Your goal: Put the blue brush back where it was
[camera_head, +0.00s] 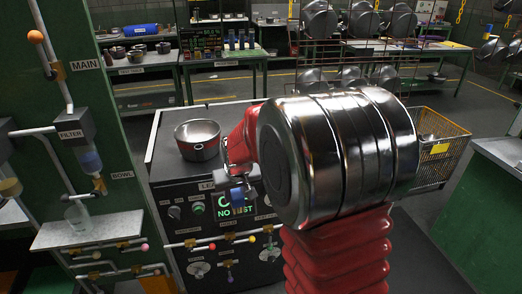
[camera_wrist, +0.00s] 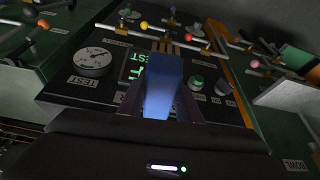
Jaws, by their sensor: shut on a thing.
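My gripper (camera_head: 243,182) is shut on the blue brush (camera_head: 237,196) in front of the dark test console (camera_head: 165,200), in the head view. In the wrist view, the blue brush (camera_wrist: 162,88) shows as a blue block between the two fingers of my gripper (camera_wrist: 158,105). The console's dials, knobs and green-lit display lie behind it. My silver arm housing and red arm cover much of the head view's middle.
A metal pot (camera_head: 198,139) stands on the console top. Pipes with coloured ball ends (camera_head: 145,247) stick out on the console's left. A green panel with a shelf (camera_head: 88,231) stands left. A yellow wire basket (camera_head: 437,148) is at right. Tables (camera_head: 222,57) stand behind.

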